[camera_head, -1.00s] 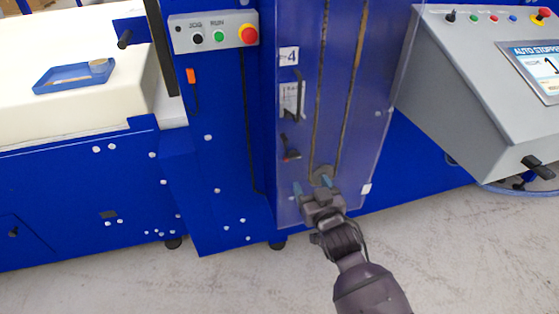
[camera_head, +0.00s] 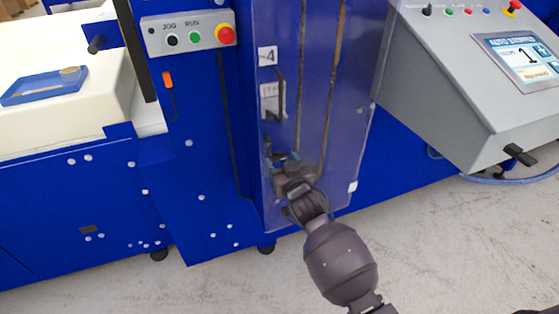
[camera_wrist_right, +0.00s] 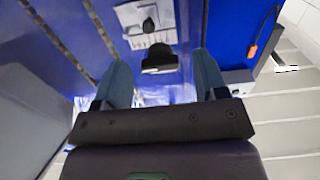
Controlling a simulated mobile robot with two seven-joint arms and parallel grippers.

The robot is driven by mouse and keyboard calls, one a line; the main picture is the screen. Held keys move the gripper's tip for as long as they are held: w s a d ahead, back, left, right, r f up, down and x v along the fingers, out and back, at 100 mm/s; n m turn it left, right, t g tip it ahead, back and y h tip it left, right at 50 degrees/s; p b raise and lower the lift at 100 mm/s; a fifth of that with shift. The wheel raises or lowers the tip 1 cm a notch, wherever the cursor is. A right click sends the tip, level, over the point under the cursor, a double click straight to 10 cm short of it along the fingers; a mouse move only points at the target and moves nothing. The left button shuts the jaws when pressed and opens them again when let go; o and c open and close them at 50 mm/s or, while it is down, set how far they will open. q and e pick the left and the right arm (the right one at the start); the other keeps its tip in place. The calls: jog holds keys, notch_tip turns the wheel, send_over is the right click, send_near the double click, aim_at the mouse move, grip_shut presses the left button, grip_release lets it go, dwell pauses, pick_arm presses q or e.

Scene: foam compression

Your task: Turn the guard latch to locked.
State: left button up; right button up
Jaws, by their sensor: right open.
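The guard latch, a dark knob (camera_wrist_right: 160,58), is on the clear guard door (camera_head: 335,110) below the door's handle (camera_head: 281,92). In the wrist view it sits between and beyond the two blue-tipped fingers of my right gripper (camera_wrist_right: 161,66), with space on both sides. The right gripper (camera_head: 283,158) is open and close to the door, and it hides most of the latch in the head view. I cannot tell the latch's angle clearly or whether the fingers touch it. My left gripper is not in view.
A control box (camera_head: 188,36) with a red stop button is up and left of the door. A grey console (camera_head: 450,85) stands to the right. A blue tray (camera_head: 45,87) lies on the cream surface at left. Open floor (camera_head: 430,250) is in front.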

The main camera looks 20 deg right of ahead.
jog(key=shift+w, duration=0.65)
jog(key=c, duration=0.9)
